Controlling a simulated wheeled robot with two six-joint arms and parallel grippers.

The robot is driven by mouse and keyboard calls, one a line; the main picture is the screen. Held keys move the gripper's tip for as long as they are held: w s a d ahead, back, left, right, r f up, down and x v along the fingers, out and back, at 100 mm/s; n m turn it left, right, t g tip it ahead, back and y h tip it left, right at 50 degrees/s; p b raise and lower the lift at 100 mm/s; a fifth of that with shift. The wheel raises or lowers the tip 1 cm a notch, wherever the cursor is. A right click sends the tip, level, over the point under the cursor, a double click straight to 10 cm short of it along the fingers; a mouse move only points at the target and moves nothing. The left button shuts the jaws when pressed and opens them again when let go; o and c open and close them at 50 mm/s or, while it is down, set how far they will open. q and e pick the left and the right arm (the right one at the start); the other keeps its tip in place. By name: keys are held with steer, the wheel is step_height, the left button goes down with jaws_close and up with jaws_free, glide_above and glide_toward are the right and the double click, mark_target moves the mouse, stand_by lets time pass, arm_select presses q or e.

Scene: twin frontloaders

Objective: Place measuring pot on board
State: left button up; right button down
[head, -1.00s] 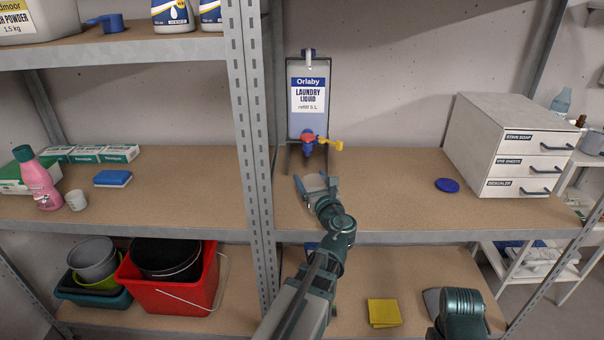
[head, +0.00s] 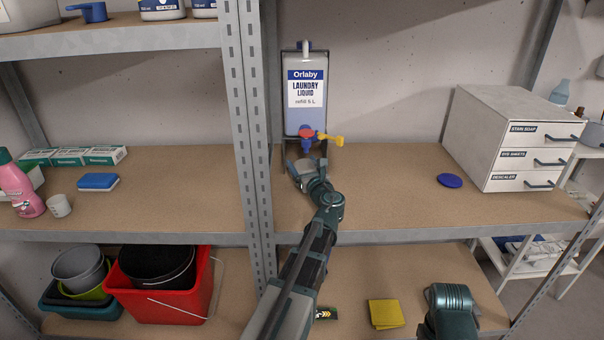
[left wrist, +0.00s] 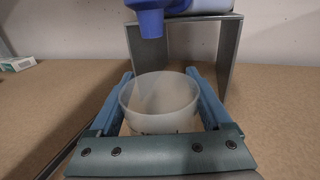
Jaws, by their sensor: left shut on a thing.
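The measuring pot (left wrist: 160,104) is a whitish, translucent round cup, open at the top, seen close up in the left wrist view. My left gripper (head: 304,168) is shut on it, one blue finger on each side. The pot (head: 304,173) is upright near the blue tap (head: 306,146) of the laundry liquid refill pack (head: 306,95). In the left wrist view the spout (left wrist: 151,22) hangs above and behind the rim. I cannot tell whether the pot's base touches the shelf board (head: 390,190). My right gripper's fingers are out of view.
A metal upright (head: 247,120) stands left of my left arm. A blue disc (head: 449,181) and a white drawer unit (head: 515,140) are to the right on the board, with bare room between the arm and the disc. A yellow cloth (head: 385,313) lies on the lower shelf.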

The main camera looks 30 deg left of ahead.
arm_select(q)
steer(key=shift+f, duration=0.7)
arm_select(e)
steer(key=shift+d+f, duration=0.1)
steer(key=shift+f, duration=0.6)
arm_select(q)
steer(key=shift+f+b, duration=0.2)
steer(key=shift+b, duration=0.2)
steer(key=o, duration=1.3)
steer(key=shift+r, duration=0.25)
steer(key=v, duration=1.2)
steer(key=shift+d, duration=0.1)
